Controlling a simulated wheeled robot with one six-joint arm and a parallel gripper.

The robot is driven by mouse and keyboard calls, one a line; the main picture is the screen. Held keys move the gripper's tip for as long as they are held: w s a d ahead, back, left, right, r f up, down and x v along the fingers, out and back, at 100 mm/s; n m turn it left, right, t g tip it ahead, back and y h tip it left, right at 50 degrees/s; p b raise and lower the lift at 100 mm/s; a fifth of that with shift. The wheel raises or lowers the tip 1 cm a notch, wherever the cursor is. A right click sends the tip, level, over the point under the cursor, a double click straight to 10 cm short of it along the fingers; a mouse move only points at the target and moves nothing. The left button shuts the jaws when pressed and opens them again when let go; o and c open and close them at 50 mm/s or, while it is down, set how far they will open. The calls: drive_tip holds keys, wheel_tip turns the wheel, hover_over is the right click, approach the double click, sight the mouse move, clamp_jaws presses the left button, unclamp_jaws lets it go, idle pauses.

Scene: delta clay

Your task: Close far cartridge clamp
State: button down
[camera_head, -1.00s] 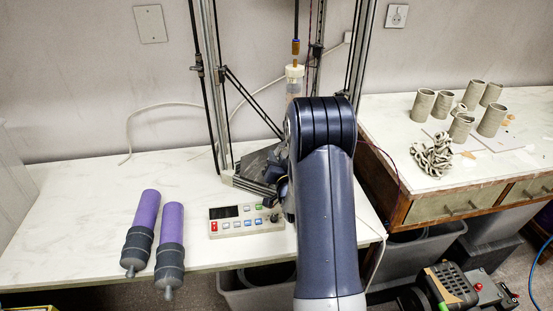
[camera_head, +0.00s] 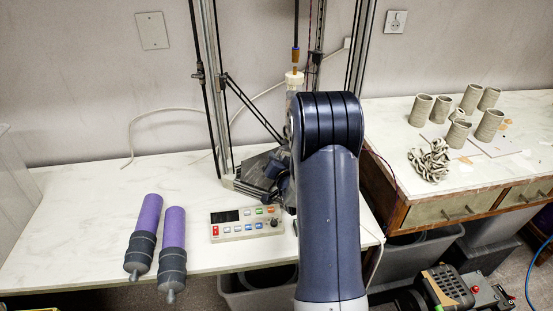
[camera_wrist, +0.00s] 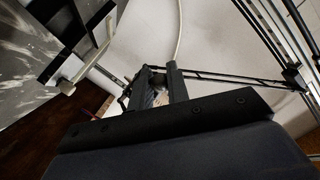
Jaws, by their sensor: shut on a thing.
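A cartridge (camera_head: 294,82) with a white top hangs in the printer frame, and my arm hides its lower part. The far clamp is mostly hidden behind my arm in the head view. In the wrist view my gripper (camera_wrist: 160,84) is shut on a small dark part (camera_wrist: 158,78), which seems to be the clamp's lever. Its exact shape and how far the clamp is closed cannot be made out. In the head view my fingers are hidden behind the arm.
Two purple cartridges (camera_head: 148,220) with dark ends lie on the white table (camera_head: 85,190). A control box (camera_head: 246,223) with coloured buttons stands beside the printer's base. Upright rods (camera_head: 217,75) and slanted struts surround the cartridge. Clay cups (camera_head: 421,109) stand on the right table.

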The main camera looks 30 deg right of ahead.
sight(278, 156)
wheel_tip(278, 156, up, 2)
drive_tip(key=p, duration=0.1)
drive_tip(key=m+g+p, duration=0.1)
drive_tip(key=shift+w+d+r+y+p, duration=0.1)
drive_tip(key=shift+d+r+y+p, duration=0.05)
drive_tip(key=shift+r+y+p, duration=0.15)
drive_tip(key=p, duration=0.1)
drive_tip(key=r+m+g+y+p, duration=0.1)
drive_tip(key=p, duration=0.1)
drive_tip(key=shift+w+d+r+g, duration=0.15)
drive_tip(key=shift+w+d+g, duration=0.1)
drive_tip(key=shift+d+g, duration=0.05)
drive_tip(key=shift+w+d+r+p, duration=0.5)
drive_tip(key=shift+r+p, duration=0.25)
drive_tip(key=shift+r, duration=0.05)
drive_tip(key=shift+w+d+r+p, duration=0.45)
drive_tip(key=shift+d+r+p, duration=0.05)
drive_tip(key=shift+r+p, duration=0.25)
drive_tip(key=shift+w+d+r+p, duration=0.35)
drive_tip(key=shift+w+d+p, duration=0.15)
drive_tip(key=shift+d, duration=0.1)
drive_tip(key=c, duration=1.6)
unclamp_jaws()
drive_tip(key=shift+s+d, duration=0.1)
drive_tip(key=shift+s, duration=0.05)
drive_tip(key=shift+o, duration=1)
drive_tip(key=shift+f, duration=0.15)
drive_tip(key=shift+s, duration=0.1)
